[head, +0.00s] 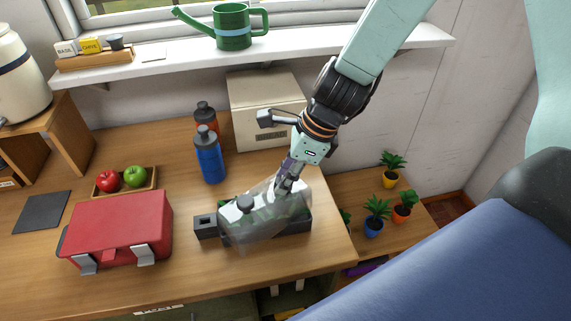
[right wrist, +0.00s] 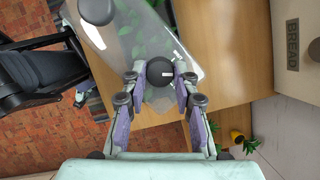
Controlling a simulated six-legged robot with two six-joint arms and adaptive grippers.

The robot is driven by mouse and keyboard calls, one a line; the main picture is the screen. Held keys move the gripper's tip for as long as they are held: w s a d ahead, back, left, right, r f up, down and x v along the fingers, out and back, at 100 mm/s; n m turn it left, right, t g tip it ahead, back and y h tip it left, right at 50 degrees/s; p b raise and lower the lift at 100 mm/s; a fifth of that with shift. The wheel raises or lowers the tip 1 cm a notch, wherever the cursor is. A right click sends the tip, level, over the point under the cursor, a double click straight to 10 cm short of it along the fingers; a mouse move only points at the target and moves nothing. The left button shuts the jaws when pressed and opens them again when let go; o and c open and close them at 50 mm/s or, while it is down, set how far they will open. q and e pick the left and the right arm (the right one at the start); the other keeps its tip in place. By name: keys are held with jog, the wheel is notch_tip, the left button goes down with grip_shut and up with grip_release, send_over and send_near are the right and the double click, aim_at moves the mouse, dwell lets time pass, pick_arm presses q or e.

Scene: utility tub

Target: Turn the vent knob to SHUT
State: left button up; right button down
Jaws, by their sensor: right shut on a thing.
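A clear cover (head: 262,226) sits over a dark tray (head: 207,228) with green plants, near the front right of the desk. The cover looks skewed to the tray, with one lower corner over the tray's front side. One dark knob (head: 245,203) stands on its left part. My right gripper (head: 288,180) reaches down to the cover's right part. In the right wrist view its fingers (right wrist: 158,82) are closed around a round dark knob (right wrist: 160,68). Small white marks lie by this knob, too small to read. My left gripper is out of view.
A red toolbox (head: 120,228) stands to the left, with blue (head: 209,160) and dark red bottles behind the tray. A bread box (head: 262,95) stands at the back. Potted plants (head: 375,220) are on a lower surface to the right. Bare desk lies between toolbox and tray.

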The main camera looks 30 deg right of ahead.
jog(key=n+g+p, duration=0.1)
jog(key=n+p, duration=0.2)
jog(key=n, duration=0.1)
jog(key=shift+n+g, duration=0.3)
jog(key=shift+g, duration=0.1)
jog(key=shift+w+n+g+p, duration=0.1)
jog(key=shift+n+g+p, duration=0.8)
jog(key=shift+n, duration=1)
jog(key=c, duration=1)
grip_release()
jog(key=shift+w, duration=0.15)
jog(key=v, duration=1.2)
jog(key=shift+d, duration=0.2)
